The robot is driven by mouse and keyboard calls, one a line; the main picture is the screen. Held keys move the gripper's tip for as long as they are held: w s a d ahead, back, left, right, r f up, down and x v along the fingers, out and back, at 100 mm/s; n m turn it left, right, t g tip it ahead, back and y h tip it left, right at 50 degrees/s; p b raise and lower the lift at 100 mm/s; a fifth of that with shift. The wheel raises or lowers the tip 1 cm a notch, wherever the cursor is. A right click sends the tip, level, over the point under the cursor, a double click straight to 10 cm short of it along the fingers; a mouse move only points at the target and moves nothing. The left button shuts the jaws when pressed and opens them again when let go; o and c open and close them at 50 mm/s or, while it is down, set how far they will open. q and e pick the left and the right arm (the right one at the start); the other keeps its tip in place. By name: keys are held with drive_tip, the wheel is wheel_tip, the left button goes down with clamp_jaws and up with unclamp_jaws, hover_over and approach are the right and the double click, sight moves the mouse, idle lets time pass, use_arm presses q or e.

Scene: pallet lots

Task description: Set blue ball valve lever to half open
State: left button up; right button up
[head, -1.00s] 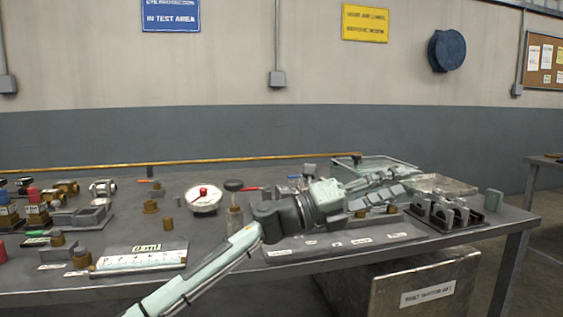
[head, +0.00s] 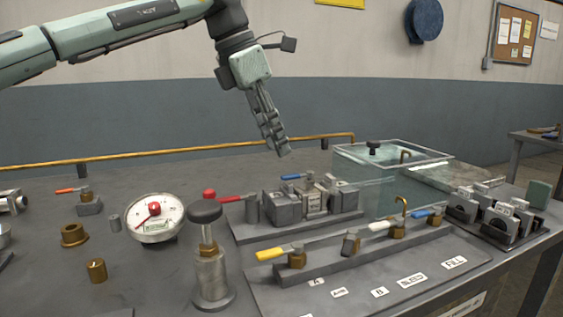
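A blue lever (head: 428,212) sits at the right end of a row of small valves on a grey manifold bar (head: 350,257). A yellow lever (head: 270,254) and a white lever (head: 380,225) are on the same row. Another blue lever (head: 291,177) is on the clamp block behind. My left gripper (head: 283,150) hangs fingers down, empty, above the table's back, behind and left of the valve row. Its fingers are seen side-on, so their gap is unclear. My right gripper is not in view.
A black-knobbed metal cylinder (head: 211,270) and a round gauge (head: 155,216) stand left of the manifold. A clear tank (head: 345,165) stands behind the valve row. Slotted metal blocks (head: 497,212) are at the right. A brass pipe (head: 200,152) runs along the back.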

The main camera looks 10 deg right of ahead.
sight(290, 175)
use_arm(q)
drive_tip(key=x, duration=0.5)
drive_tip(key=shift+d+f, duration=0.15)
drive_tip(key=shift+f, duration=0.15)
clamp_jaws()
